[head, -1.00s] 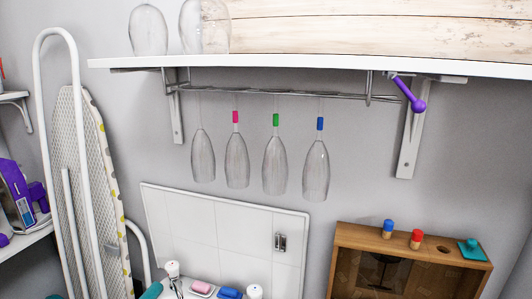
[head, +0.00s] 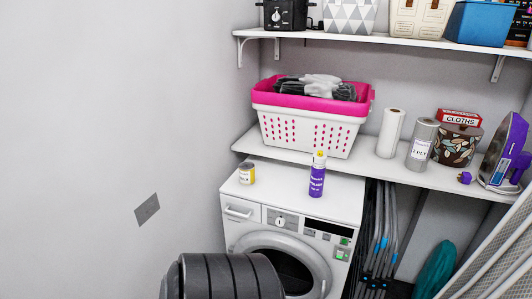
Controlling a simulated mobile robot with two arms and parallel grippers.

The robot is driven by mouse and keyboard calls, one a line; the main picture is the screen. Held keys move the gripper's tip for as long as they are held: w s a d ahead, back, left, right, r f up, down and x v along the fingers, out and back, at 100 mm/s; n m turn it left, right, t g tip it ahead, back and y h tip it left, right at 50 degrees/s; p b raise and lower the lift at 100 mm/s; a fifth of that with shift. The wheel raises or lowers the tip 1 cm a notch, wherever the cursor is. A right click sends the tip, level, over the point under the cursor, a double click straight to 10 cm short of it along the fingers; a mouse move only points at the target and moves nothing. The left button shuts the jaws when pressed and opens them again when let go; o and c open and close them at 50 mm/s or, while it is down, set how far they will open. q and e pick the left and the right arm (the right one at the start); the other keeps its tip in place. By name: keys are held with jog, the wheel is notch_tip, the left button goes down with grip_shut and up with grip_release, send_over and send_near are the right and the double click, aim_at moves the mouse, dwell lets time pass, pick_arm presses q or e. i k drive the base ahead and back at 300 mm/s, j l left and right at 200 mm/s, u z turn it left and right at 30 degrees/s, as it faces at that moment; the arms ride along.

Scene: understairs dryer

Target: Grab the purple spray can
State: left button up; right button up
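The purple spray can (head: 317,180) stands upright on top of the white dryer (head: 285,212), near the middle of its top. It has a white and yellow cap. A dark grey ribbed part that looks like my own arm shows at the bottom of the head view, in front of the dryer. No gripper fingers are visible in the head view.
Behind, a shelf (head: 425,177) holds a pink and white basket (head: 305,126), a paper roll (head: 390,133), a grey canister (head: 421,143) and a purple iron (head: 503,152). A wall is at left.

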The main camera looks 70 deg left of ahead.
aim_at(318, 171)
jog(key=u, duration=1.95)
